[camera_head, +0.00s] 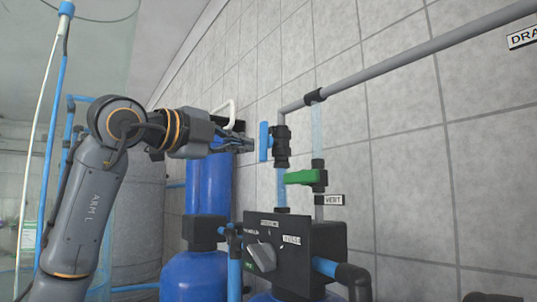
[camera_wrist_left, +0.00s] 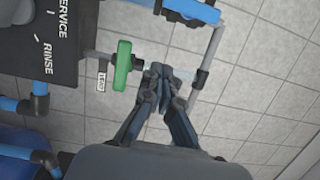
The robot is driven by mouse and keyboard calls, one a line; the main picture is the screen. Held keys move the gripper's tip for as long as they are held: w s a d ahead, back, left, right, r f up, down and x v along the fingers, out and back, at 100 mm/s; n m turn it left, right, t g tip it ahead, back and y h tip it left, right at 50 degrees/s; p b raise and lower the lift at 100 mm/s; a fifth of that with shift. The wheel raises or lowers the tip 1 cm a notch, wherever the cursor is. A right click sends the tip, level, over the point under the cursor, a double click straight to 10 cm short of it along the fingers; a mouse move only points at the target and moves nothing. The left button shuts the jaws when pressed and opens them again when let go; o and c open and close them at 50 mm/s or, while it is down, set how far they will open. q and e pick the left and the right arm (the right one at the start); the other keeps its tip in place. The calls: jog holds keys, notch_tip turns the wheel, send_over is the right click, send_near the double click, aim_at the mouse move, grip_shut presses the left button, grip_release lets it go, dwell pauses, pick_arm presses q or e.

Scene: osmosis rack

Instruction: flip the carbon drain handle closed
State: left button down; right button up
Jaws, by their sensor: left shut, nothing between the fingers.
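A blue lever handle (camera_head: 264,142) stands upright on a black valve (camera_head: 282,147) fitted in the vertical pipe line. A green lever handle (camera_head: 300,177) lies level on the neighbouring valve; it also shows in the left wrist view (camera_wrist_left: 122,66). Neither handle carries a readable carbon drain label. My left gripper (camera_head: 250,145) is shut and empty, with its tips just left of the blue handle in the head view; I cannot tell whether they touch. In the left wrist view the closed fingertips (camera_wrist_left: 161,71) appear beside the green handle. My right gripper is out of view.
A black control head (camera_head: 318,240) with a grey knob (camera_head: 262,257) sits below the valves. A blue tank (camera_head: 208,180) stands behind my left gripper. A grey pipe (camera_head: 420,52) runs along the tiled wall. A partly cut-off label (camera_head: 523,37) is at upper right.

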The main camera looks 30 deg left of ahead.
pick_arm(q)
jog(key=shift+s+a+r+y, duration=0.1)
jog(key=shift+a+y, duration=0.15)
jog(key=shift+y, duration=0.05)
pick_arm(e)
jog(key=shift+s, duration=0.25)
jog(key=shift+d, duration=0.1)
